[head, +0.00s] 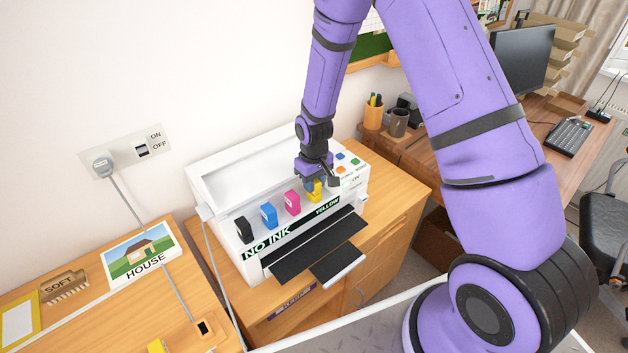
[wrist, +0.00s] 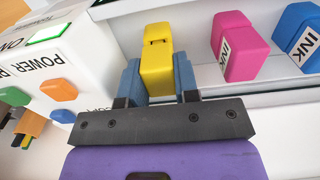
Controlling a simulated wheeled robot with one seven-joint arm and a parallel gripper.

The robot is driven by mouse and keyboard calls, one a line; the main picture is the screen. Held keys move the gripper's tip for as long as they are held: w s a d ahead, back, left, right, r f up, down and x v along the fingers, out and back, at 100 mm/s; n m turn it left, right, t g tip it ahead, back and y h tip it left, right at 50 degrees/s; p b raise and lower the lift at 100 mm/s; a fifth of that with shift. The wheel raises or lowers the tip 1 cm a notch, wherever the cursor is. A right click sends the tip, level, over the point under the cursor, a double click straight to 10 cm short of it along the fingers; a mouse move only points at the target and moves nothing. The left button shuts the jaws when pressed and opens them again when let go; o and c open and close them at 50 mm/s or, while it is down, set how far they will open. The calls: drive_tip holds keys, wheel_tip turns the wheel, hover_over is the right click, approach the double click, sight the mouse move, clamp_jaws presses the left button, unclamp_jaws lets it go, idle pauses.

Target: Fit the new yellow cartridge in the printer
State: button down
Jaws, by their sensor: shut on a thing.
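The white printer (head: 240,160) stands on a wooden cabinet by the wall, its strip reading NO INK and YELLOW. A yellow cartridge (head: 314,194) is at the right end of its row of cartridges, and my gripper (head: 313,181) is over it. In the wrist view, the blue fingers of my gripper (wrist: 159,82) are shut on both sides of the yellow cartridge (wrist: 157,60). The cartridge is at the printer's slot row, beside the magenta cartridge (wrist: 238,45). Its lower end is hidden, so I cannot tell how deep it sits.
Black (head: 243,229), blue (head: 269,215) and magenta (head: 292,203) cartridges stand left of the yellow one. Coloured buttons (head: 341,168) are close on the right. A small yellow thing (head: 156,346) shows at the bottom edge. A wall switch (head: 142,150) and a HOUSE picture (head: 140,255) are left.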

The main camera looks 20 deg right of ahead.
drive_tip(key=shift+f, duration=0.35)
drive_tip(key=c, duration=0.8)
unclamp_jaws()
wheel_tip(320, 180, up, 11)
drive_tip(key=shift+f, duration=0.1)
